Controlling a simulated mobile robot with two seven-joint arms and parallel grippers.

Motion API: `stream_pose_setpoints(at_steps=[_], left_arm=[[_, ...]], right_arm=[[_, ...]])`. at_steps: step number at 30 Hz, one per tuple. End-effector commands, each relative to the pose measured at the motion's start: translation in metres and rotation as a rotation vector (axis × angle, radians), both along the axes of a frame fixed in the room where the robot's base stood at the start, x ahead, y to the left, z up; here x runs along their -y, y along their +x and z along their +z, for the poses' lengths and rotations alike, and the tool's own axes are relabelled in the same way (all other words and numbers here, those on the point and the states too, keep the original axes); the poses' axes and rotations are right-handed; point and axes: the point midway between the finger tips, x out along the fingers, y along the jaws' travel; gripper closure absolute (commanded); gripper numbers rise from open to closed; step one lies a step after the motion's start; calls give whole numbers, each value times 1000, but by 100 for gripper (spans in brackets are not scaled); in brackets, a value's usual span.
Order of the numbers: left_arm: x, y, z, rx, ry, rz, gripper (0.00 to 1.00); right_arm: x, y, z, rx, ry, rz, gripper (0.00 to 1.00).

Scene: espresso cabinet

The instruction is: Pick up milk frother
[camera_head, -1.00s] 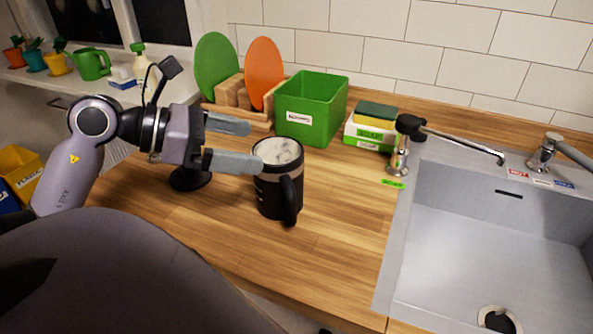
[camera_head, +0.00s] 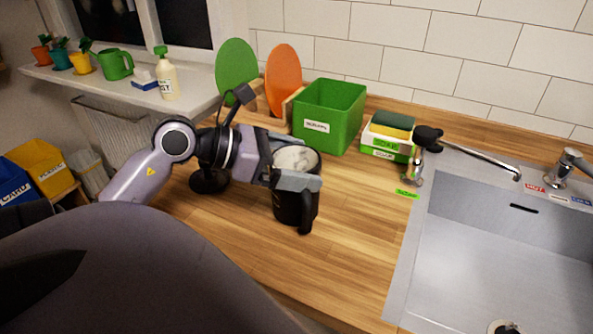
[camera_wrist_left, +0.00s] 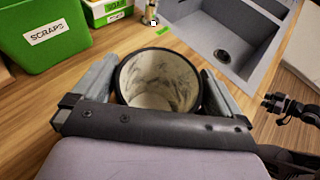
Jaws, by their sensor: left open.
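The milk frother (camera_head: 288,210) is a dark, mug-shaped vessel with a black handle and a pale marbled inside. It stands upright on the wooden counter, left of the sink. It also shows from above in the left wrist view (camera_wrist_left: 160,82). My left gripper (camera_head: 298,160) is open around its upper part, with one finger on each side. The near finger hides part of its wall and rim in the head view. In the left wrist view, I cannot tell whether the fingers touch it. A dark shape at the right edge there may be my right gripper (camera_wrist_left: 277,105).
A green scraps box (camera_head: 330,115) stands behind the frother, beside a rack with green and orange boards (camera_head: 283,80). The counter in front is clear.

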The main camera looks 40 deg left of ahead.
Motion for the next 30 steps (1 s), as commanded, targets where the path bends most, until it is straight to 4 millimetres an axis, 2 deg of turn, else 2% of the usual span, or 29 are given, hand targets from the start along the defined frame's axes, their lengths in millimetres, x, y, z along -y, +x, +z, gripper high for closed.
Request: stream_pose_setpoints(at_steps=[5, 12, 13, 23, 30], left_arm=[[0, 0, 0, -1, 1, 0, 0], [0, 0, 0, -1, 1, 0, 78], [0, 0, 1, 2, 0, 1, 81], [0, 0, 2, 3, 1, 0, 81], [0, 0, 13, 4, 2, -1, 81]], right_arm=[[0, 1, 0, 2, 0, 0, 57], [0, 1, 1, 2, 0, 0, 57], [0, 1, 1, 2, 0, 0, 57], [0, 1, 1, 3, 1, 0, 57], [0, 1, 2, 4, 1, 0, 57]])
